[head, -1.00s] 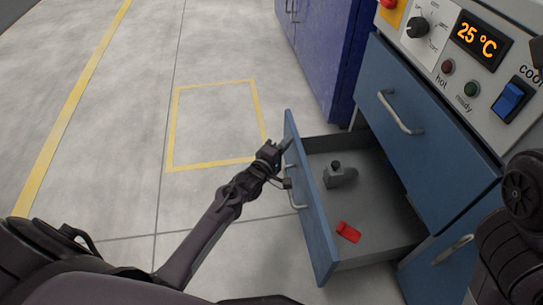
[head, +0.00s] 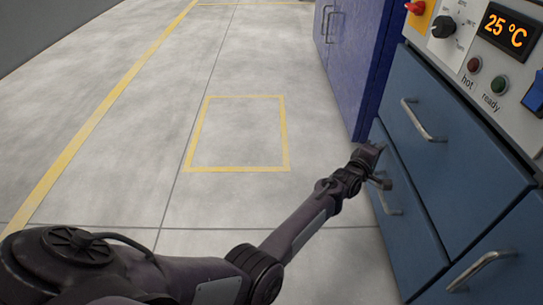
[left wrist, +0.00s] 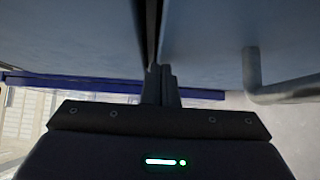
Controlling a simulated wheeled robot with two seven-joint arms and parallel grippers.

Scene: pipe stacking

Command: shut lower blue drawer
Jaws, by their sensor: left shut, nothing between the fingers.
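The lower blue drawer (head: 408,235) is in, with its front flush or nearly flush below the upper blue drawer (head: 455,160). Its inside is hidden. Its metal handle (head: 391,207) shows just below my left gripper (head: 376,150). That gripper is shut and empty, at the far upper corner of the lower drawer's front. In the left wrist view the closed fingers (left wrist: 160,82) point at a dark gap between two blue panels, and a handle (left wrist: 262,88) is at the right. I cannot tell whether the fingertips touch the front. My right gripper is out of view.
A control panel (head: 480,45) with a 25 °C display sits above the drawers. Another blue front with a handle (head: 480,268) is at the lower right. A dark blue cabinet (head: 355,60) stands behind. The floor to the left, with a yellow-lined rectangle (head: 238,133), is clear.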

